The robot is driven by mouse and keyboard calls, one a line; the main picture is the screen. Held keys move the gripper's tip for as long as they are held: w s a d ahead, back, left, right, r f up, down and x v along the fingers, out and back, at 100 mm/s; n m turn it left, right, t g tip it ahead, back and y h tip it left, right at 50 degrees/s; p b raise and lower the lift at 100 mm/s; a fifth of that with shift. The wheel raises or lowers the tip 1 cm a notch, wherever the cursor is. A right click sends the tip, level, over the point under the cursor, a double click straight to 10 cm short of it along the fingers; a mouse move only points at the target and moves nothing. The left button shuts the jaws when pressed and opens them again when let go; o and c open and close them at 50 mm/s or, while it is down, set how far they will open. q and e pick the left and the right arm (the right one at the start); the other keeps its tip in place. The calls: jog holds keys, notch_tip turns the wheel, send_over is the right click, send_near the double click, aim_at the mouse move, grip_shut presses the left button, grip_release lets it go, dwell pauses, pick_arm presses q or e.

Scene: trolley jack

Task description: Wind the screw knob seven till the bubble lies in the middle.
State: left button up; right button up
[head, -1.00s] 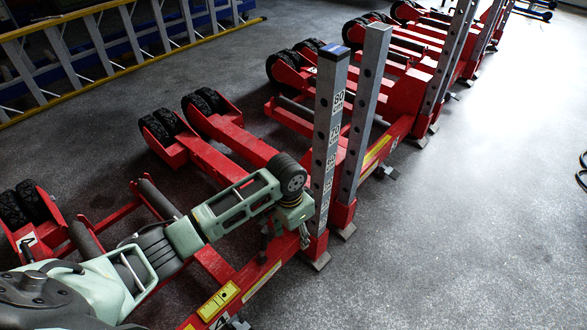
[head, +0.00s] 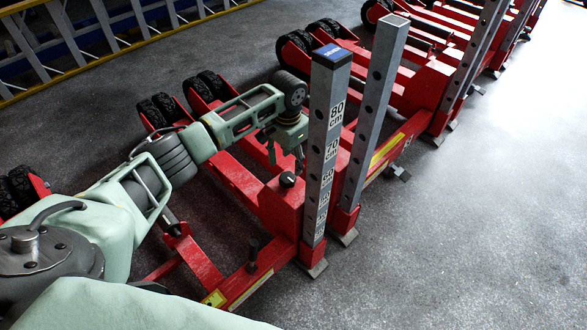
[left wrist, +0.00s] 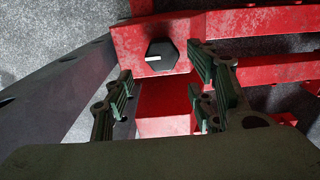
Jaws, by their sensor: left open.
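A black six-sided knob (head: 287,180) sits on top of a red block at the foot of the grey post marked in cm. In the left wrist view the knob (left wrist: 161,55) shows a white pointer line. I cannot read a number seven on it. My left gripper (head: 286,158) hangs above and slightly behind the knob, apart from it. In the left wrist view its open fingers (left wrist: 160,92) are empty, with the knob showing beyond the gap between them. No bubble can be made out. My right gripper is not in view.
The scaled grey post (head: 329,130) stands close right of my left gripper, with a second post (head: 377,105) beside it. Red frames with black wheels (head: 155,108) fill the left and back. A ladder (head: 75,40) lies behind. The floor on the right is clear.

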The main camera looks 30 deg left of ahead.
aim_at(290, 178)
pick_arm(q)
jog(key=f, duration=0.1)
jog(key=f+b, duration=0.1)
jog(key=f, duration=0.2)
jog(key=shift+s+f, duration=0.15)
jog(key=shift+s, duration=0.1)
notch_tip(290, 178, down, 2)
jog(key=shift+b, duration=0.5)
jog(key=shift+f, duration=0.25)
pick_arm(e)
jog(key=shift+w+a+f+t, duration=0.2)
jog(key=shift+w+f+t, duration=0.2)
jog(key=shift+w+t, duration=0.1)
pick_arm(q)
jog(key=shift+c, duration=0.6)
